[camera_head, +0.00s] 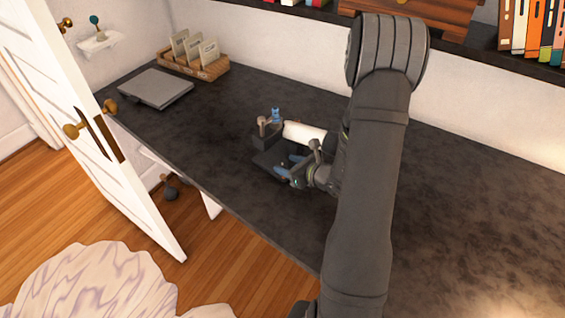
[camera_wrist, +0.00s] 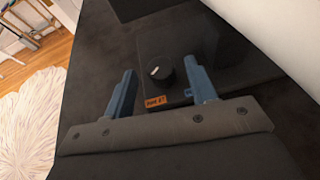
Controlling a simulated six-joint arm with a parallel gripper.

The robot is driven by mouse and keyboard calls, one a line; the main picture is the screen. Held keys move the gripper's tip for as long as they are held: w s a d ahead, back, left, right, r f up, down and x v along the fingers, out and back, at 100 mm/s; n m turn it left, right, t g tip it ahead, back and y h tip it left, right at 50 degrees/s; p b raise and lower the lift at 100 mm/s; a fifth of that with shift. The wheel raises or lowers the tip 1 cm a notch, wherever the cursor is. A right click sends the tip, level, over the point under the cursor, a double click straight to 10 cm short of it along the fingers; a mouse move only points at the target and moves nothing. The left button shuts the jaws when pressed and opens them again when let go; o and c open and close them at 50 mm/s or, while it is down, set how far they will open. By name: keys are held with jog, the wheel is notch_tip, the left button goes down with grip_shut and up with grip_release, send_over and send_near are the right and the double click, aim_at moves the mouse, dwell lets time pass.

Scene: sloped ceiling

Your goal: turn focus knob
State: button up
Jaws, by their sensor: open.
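A round black knob (camera_wrist: 166,78) with a white mark sits on a dark flat panel (camera_wrist: 220,45) in the wrist view. An orange label (camera_wrist: 156,100) lies in front of it; its text is too small to read surely. My gripper (camera_wrist: 160,68) is open, with one blue finger on each side of the knob and visible gaps to both. I cannot tell how far the fingertips are above the panel. In the head view my gripper (camera_head: 288,166) is at the dark device (camera_head: 264,158) on the counter, and the knob cannot be made out there.
A grey closed laptop-like slab (camera_head: 156,88) and a basket (camera_head: 192,66) with cards stand at the back left. An open white door (camera_head: 100,130) stands left of the dark counter (camera_head: 460,190), which has free room at right.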

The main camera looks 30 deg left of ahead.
aim_at(283, 163)
jog(key=shift+x, duration=1.55)
jog(key=shift+c, duration=0.2)
jog(key=c, duration=0.9)
jog(key=shift+r+n+g, duration=0.1)
jog(key=shift+n+g, duration=0.6)
jog(key=shift+g, duration=0.1)
jog(key=shift+c, duration=0.2)
jog(key=shift+y, duration=0.3)
jog(key=o, duration=1)
jog(key=shift+t, duration=0.3)
